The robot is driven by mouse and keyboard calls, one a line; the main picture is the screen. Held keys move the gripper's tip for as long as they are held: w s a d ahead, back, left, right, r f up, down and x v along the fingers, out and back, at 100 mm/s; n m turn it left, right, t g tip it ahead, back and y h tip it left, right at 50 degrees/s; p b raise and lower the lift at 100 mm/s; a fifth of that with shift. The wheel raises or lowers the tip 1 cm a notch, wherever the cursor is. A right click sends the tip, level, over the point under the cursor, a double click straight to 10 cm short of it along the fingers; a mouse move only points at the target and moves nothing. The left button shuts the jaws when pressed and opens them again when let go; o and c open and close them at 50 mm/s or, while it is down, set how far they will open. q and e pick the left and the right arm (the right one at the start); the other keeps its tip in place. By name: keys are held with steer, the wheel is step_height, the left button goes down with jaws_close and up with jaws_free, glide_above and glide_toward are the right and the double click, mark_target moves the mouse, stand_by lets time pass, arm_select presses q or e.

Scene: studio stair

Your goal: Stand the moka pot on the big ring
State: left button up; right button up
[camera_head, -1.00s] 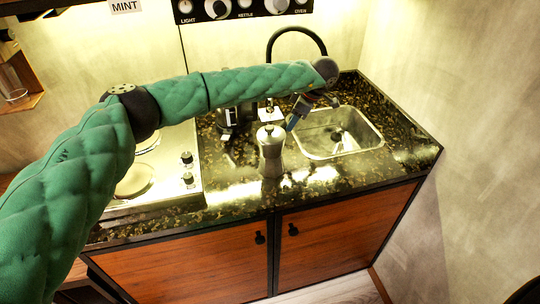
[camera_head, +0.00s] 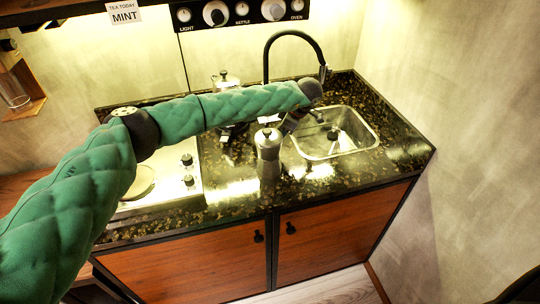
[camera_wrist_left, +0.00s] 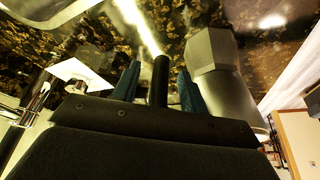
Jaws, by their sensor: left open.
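The silver, waisted moka pot (camera_head: 268,152) stands upright on the dark counter, left of the sink. In the left wrist view its faceted metal body (camera_wrist_left: 216,62) is close on the right. My left gripper (camera_wrist_left: 158,88) is open, its blue fingers either side of a dark upright bar (camera_wrist_left: 159,75), which looks like the pot's handle. I cannot tell whether they touch it. In the head view this gripper (camera_head: 291,122) is right behind the pot, its fingertips mostly hidden. On the hob a pale front ring (camera_head: 140,181) shows; the rear ring is hidden behind my arm. My right gripper is out of view.
The sink (camera_head: 335,140) with a black tap (camera_head: 290,36) is to the right. Another silver-lidded vessel (camera_head: 226,80) stands behind my arm. Hob knobs (camera_head: 188,168) are at the hob's right edge. Counter in front of the pot is clear.

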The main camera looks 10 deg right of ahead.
arm_select(q)
steer(key=shift+f, duration=0.1)
jaws_close()
steer(key=shift+r, duration=0.2)
stand_by(0.3)
